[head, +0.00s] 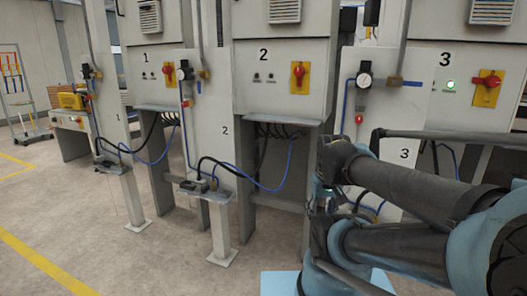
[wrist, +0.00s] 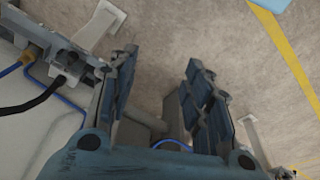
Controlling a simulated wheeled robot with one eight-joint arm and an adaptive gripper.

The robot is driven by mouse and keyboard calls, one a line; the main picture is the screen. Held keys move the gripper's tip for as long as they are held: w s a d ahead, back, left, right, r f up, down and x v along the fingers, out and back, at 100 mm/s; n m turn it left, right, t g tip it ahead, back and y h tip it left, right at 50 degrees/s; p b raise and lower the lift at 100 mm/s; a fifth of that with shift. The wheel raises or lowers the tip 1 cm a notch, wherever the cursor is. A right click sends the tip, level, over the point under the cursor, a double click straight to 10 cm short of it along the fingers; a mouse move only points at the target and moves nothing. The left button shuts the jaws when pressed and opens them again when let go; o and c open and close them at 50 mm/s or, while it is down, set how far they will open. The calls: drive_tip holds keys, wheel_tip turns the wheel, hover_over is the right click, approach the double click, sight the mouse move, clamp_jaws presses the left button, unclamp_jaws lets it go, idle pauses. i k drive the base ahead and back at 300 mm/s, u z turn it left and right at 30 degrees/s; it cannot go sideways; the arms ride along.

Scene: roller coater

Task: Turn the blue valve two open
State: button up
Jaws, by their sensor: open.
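Panel 2 (head: 222,115) stands left of centre in the head view. It carries a gauge (head: 184,74), a small red knob (head: 187,103), a brass fitting (head: 203,75) and a blue hose (head: 181,112). I cannot clearly make out a blue valve handle on it. A low bracket (head: 203,187) at its lower end joins blue and black lines. In the wrist view my gripper (wrist: 158,72) is open and empty, with bare floor between its fingers. A similar bracket (wrist: 68,62) with blue and black lines lies left of the fingers, apart from them.
Cabinets 1 (head: 148,62), 2 (head: 262,78) and 3 (head: 455,98) stand in a row, with red switches on yellow plates. Hoses hang under cabinet 2. My arm covers the lower right of the head view. Floor (head: 120,265) at front left is clear.

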sight(265, 89)
drive_tip(key=u, duration=0.25)
drive_tip(key=k, duration=0.3)
drive_tip(key=u, duration=0.8)
drive_tip(key=k, duration=0.85)
drive_tip(key=u, duration=0.85)
drive_tip(key=i, duration=1.05)
drive_tip(key=z, duration=0.6)
drive_tip(key=i, duration=1.3)
drive_tip(key=z, duration=0.85)
drive_tip(key=i, duration=0.8)
drive_tip(key=u, duration=0.2)
drive_tip(key=k, duration=0.55)
drive_tip(key=u, duration=0.3)
